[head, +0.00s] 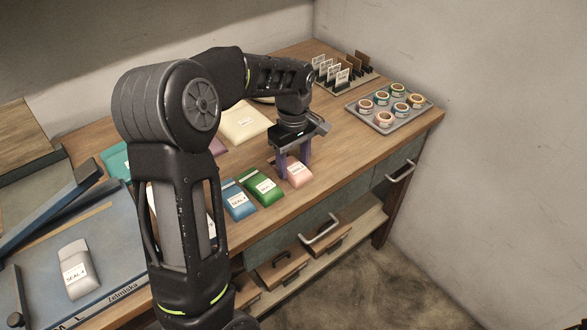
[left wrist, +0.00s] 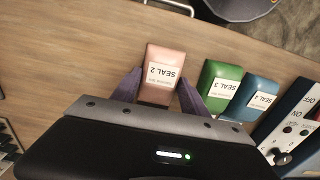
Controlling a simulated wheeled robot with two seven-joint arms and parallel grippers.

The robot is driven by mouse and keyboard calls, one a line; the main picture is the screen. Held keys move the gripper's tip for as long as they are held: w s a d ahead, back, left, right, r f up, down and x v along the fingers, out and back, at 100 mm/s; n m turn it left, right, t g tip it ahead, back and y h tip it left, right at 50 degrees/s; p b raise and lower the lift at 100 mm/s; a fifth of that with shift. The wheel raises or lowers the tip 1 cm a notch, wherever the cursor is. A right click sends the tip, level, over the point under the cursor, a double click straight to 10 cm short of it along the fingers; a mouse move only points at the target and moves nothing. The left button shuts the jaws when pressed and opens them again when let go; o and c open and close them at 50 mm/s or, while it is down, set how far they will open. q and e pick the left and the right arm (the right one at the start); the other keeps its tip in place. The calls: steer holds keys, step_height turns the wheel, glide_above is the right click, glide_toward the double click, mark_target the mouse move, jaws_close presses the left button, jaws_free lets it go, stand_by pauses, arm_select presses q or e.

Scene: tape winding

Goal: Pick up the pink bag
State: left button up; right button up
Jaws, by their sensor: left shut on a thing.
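The pink bag (head: 297,174) with a white label lies on the wooden table, at the right end of a row of coloured bags. It also shows in the left wrist view (left wrist: 165,58), where its label reads "SEAL 2". My left gripper (head: 293,174) reaches down over it from above. Its two purple fingers stand on either side of the bag, and the gripper is shut on it. The bag appears to be at table level; I cannot tell whether it is lifted. My right gripper is not in view.
A green bag (head: 259,187) and a blue bag (head: 234,200) lie left of the pink one. A tray of tape rolls (head: 379,128) and a card rack (head: 371,79) stand at the back right. A grey bag (head: 75,270) lies on the blue board (head: 115,255) at left.

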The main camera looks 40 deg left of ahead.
mark_target(294, 165)
arm_select(q)
steer(key=shift+r, duration=0.15)
step_height(294, 165, up, 10)
stand_by(0.6)
stand_by(0.4)
